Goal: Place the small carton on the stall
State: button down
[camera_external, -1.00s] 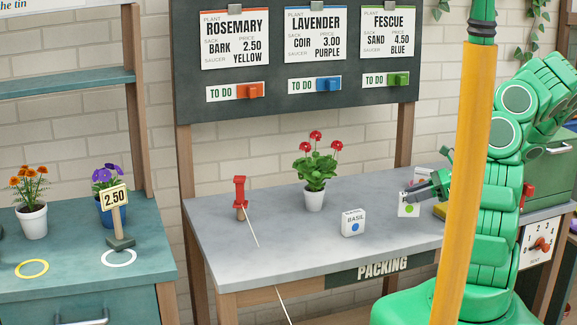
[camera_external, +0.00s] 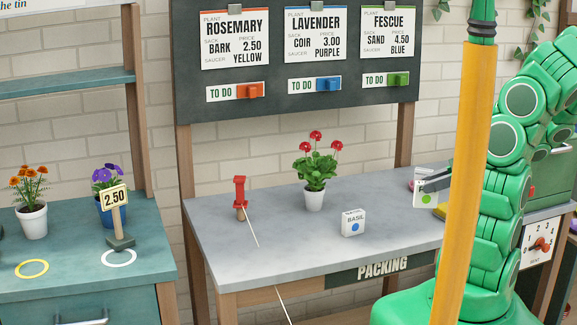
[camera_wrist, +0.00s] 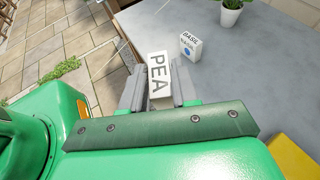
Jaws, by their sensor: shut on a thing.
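A small white carton marked PEA (camera_wrist: 158,72) is between the two grey fingers of my gripper (camera_wrist: 158,88), which is shut on it. In the external view the held carton (camera_external: 428,190), with a green dot, is raised above the right end of the packing bench; my gripper is mostly hidden there by the yellow post and arm. A second small carton, marked BASIL with a blue dot (camera_external: 353,223), stands on the bench and also shows in the wrist view (camera_wrist: 190,46). The teal counter at left (camera_external: 75,258), which looks like the stall, has a 2.50 sign.
The grey packing bench (camera_external: 290,255) holds a red-flowered pot (camera_external: 315,198) and a red-handled tool (camera_external: 240,195). The teal counter carries orange (camera_external: 33,220) and purple flower pots, a yellow ring (camera_external: 32,268) and a white ring (camera_external: 119,257). A yellow post (camera_external: 465,190) blocks part of the view.

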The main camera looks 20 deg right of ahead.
jog(key=shift+s+a+r, duration=0.15)
jog(key=shift+s+r, duration=0.2)
jog(key=shift+s, duration=0.35)
